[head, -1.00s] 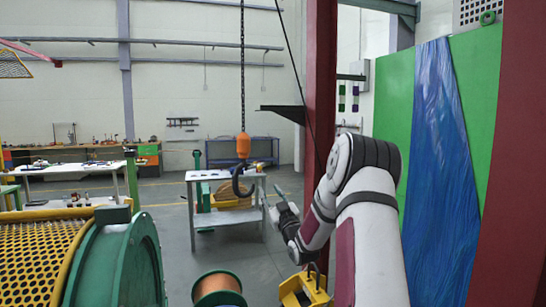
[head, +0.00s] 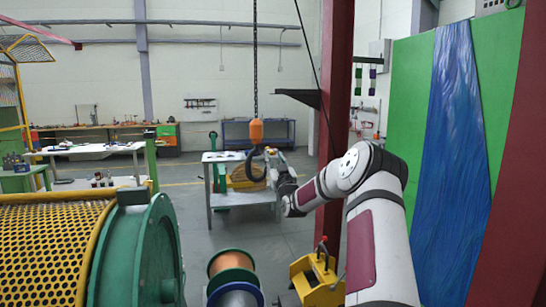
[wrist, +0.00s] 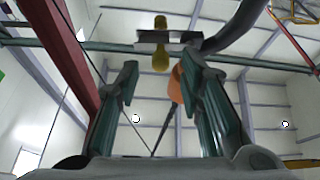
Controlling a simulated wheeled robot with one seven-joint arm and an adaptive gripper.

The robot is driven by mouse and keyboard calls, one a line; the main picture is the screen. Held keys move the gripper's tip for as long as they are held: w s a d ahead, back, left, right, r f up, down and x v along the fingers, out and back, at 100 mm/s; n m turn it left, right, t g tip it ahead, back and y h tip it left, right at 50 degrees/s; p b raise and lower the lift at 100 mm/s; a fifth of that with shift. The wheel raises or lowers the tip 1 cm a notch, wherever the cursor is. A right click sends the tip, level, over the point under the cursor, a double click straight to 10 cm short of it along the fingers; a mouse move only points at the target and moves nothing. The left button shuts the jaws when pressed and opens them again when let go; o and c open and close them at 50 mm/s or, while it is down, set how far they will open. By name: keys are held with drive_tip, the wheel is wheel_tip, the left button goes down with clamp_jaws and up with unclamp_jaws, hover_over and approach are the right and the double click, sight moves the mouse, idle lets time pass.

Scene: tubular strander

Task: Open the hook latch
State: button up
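The dark crane hook (head: 249,170) hangs under an orange block (head: 256,131) on a chain. In the wrist view, the hook's thick curve (wrist: 238,28) shows at upper right and the orange block (wrist: 176,86) lies between and beyond the fingers. A dark bar with a yellow pin (wrist: 160,57), seemingly the hook latch, crosses just past the fingertips. My gripper (head: 277,166) is beside the hook, on its right, in the head view. In the wrist view, my gripper (wrist: 165,75) is open, with a wide empty gap. Contact with the latch cannot be told.
A grey table (head: 240,197) stands behind the hook. A red column (head: 335,120) rises close to my arm. A yellow box with a lever (head: 318,280) and a copper-coloured spool (head: 231,262) are below. A green drum with yellow mesh (head: 135,250) is at left.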

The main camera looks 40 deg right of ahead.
sight(271, 151)
drive_tip(key=shift+x, duration=1.25)
